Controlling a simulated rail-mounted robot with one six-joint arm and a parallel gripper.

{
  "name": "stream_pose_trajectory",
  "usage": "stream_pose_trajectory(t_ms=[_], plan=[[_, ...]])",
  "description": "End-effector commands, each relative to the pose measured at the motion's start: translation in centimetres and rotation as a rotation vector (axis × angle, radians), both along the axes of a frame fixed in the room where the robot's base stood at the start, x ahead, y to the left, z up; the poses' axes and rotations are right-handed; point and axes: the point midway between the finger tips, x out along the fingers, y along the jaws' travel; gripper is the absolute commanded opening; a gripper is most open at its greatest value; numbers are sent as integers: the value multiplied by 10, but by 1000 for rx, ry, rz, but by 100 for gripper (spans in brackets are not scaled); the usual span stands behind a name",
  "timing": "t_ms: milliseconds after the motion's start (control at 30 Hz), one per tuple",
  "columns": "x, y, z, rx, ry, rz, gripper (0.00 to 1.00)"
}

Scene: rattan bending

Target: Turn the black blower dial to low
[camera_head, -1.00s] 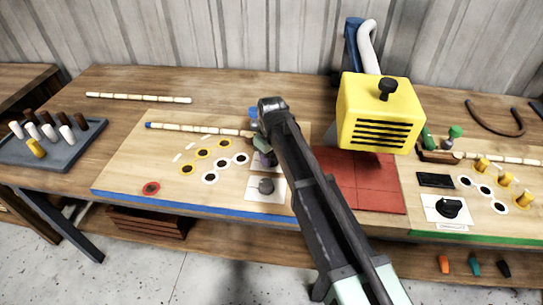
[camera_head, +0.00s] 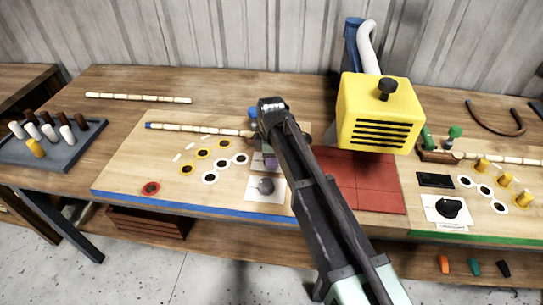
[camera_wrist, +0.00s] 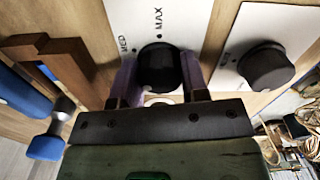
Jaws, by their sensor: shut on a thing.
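In the wrist view, the black dial (camera_wrist: 157,66) sits on a white plate (camera_wrist: 197,18) printed with MED and MAX. My gripper (camera_wrist: 160,80) is shut on this dial, with a purple finger on each side.
A second, dark grey dial (camera_wrist: 266,66) stands close to the right finger; it also shows in the head view (camera_head: 266,186). A blue-ended clamp (camera_wrist: 45,146) is at left. The yellow blower (camera_head: 380,112) stands right of my arm.

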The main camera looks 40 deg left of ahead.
Motion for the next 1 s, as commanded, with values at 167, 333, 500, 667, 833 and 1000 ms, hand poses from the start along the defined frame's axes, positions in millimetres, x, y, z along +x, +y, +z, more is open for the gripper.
stream_pose_trajectory(t_ms=[167,333,500,667,833,1000], plan=[[0,0,0,-1,0,65,17],[0,0,0,-1,0,94,17],[0,0,0,-1,0,101,17],[0,0,0,-1,0,101,17],[0,0,0,-1,0,100,55],[0,0,0,-1,1,100,67]])
